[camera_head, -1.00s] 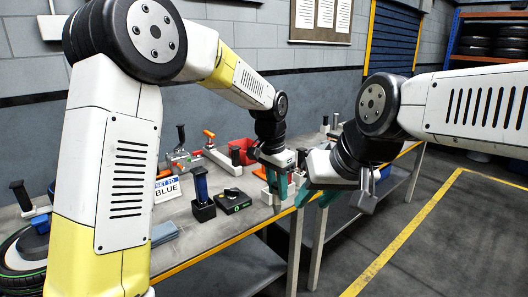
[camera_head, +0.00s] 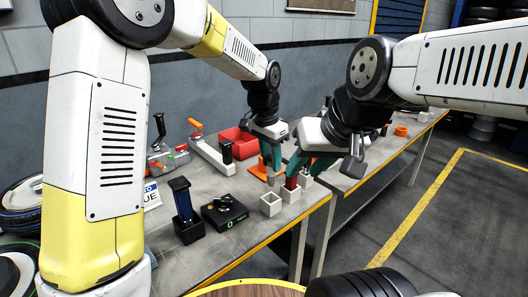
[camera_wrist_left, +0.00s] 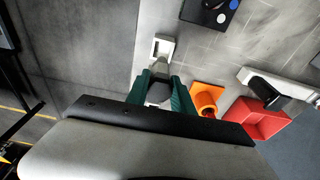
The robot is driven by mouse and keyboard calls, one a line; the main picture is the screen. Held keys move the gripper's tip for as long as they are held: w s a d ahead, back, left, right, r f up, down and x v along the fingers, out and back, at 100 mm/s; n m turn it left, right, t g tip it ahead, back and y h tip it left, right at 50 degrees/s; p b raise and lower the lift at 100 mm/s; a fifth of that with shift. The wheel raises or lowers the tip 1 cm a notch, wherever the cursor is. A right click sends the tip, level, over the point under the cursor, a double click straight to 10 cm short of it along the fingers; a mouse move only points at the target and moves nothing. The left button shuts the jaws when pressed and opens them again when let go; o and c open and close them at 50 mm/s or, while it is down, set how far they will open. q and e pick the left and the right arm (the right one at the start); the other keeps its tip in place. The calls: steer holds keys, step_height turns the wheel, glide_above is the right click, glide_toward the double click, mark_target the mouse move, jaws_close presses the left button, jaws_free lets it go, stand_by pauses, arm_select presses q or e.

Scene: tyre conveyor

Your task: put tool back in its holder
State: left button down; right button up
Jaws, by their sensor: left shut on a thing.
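My left gripper (camera_head: 272,155) is above the table near the front edge, with its teal fingers pointing down. It is shut on a grey and dark tool (camera_wrist_left: 158,90), mostly hidden between the fingers. In the left wrist view, the tool's grey end points toward a white square holder (camera_wrist_left: 163,47); I cannot tell whether it touches. In the head view an empty-looking white square holder (camera_head: 270,204) stands in front of the left gripper. A red piece (camera_head: 291,184) stands in a second white holder (camera_head: 288,195). My right gripper (camera_head: 306,170) is close beside it; its hold is unclear.
An orange holder (camera_wrist_left: 207,95) and a red bin (camera_head: 238,142) stand close behind the left gripper. A black box (camera_head: 224,211) and a dark blue-handled tool in a black stand (camera_head: 186,212) are left of the holders. A round wooden top (camera_head: 250,289) is at the bottom.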

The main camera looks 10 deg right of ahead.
mark_target(271, 180)
arm_select(q)
steer(key=shift+f, duration=4.1)
steer(key=c, duration=1)
jaws_free()
steer(key=shift+r, duration=0.1)
